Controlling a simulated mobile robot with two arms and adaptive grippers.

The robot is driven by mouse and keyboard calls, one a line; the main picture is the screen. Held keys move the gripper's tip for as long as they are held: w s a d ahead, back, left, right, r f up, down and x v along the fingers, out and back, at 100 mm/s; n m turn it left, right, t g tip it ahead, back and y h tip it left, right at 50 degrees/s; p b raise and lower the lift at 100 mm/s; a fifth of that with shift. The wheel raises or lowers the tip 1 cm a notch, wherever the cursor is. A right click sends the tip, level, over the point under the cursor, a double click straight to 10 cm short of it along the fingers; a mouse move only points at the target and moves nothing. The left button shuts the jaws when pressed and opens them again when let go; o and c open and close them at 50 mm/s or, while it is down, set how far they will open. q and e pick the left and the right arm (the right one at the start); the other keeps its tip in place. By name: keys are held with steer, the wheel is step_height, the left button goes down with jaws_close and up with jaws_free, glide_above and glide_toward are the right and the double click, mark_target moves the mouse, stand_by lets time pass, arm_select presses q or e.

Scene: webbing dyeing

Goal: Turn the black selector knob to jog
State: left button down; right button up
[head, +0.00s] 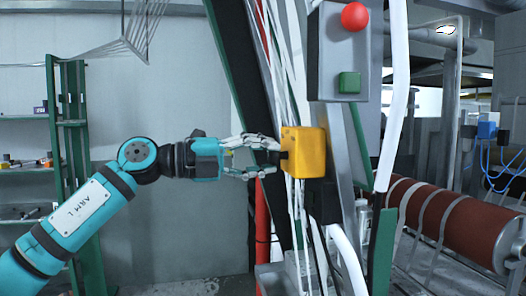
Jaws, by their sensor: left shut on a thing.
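The yellow control box (312,152) is mounted on the machine frame at the middle of the head view. The black selector knob (284,160) sticks out from its left side as a small dark piece. My left gripper (275,157) reaches in level from the left, its fingertips at the knob, one above and one below. It is shut on the knob. The fingers partly cover the knob, and no jog marking or pointer can be read. My right gripper is out of view.
A grey panel (327,75) above the yellow box carries a red button (354,16) and a green button (349,82). White webbing and pipes run close beside the box. A red-brown roller (455,222) is at right, green shelves (72,150) at left.

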arm_select(q)
steer(key=shift+r+n+p, duration=0.1)
steer(key=shift+n+p, duration=0.3)
steer(key=shift+n, duration=0.6)
steer(key=c, duration=0.9)
jaws_free()
steer(key=shift+w+a, duration=0.1)
steer(key=shift+c, duration=0.2)
steer(key=v, duration=1.2)
